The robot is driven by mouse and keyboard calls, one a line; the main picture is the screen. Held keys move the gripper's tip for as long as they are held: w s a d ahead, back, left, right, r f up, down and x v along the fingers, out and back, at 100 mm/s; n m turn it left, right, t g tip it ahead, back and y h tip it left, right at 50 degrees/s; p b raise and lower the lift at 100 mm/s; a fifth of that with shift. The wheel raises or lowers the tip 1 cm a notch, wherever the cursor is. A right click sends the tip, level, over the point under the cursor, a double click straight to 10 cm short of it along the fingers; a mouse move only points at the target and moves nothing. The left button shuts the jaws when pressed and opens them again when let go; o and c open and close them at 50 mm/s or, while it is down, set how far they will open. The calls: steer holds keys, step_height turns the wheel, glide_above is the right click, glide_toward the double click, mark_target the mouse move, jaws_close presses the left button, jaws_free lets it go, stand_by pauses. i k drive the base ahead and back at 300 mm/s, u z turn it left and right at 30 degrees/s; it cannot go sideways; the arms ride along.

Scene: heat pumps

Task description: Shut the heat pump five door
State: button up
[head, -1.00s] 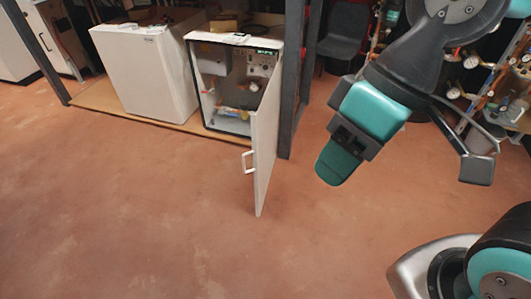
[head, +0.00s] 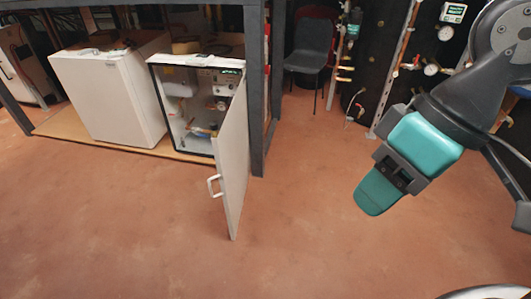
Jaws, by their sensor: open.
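The heat pump (head: 200,60) is a white cabinet with its front open, showing pipes, valves and a small display inside. Its white door (head: 233,160) stands wide open, hinged at the right side and swung out toward me. A white handle (head: 214,186) sticks out to the left near the door's free edge. My gripper (head: 372,196) hangs over the floor to the right of the door, apart from it and empty. The fingers overlap in this view, so the gap between them is hidden. No number shows on the cabinet.
A closed white unit (head: 110,97) stands left of the open cabinet on a wooden board (head: 60,125). A dark frame post (head: 256,100) rises just right of the door hinge. A grey chair (head: 309,52) and pipework stand behind. The red floor (head: 150,230) in front is clear.

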mark_target(232, 152)
steer(key=z, duration=0.25)
steer(key=i, duration=1.4)
steer(key=u, duration=0.9)
steer(key=i, duration=0.35)
steer(key=u, duration=0.35)
steer(key=k, duration=1.05)
steer(key=z, duration=0.3)
steer(key=i, duration=0.6)
steer(key=u, duration=0.05)
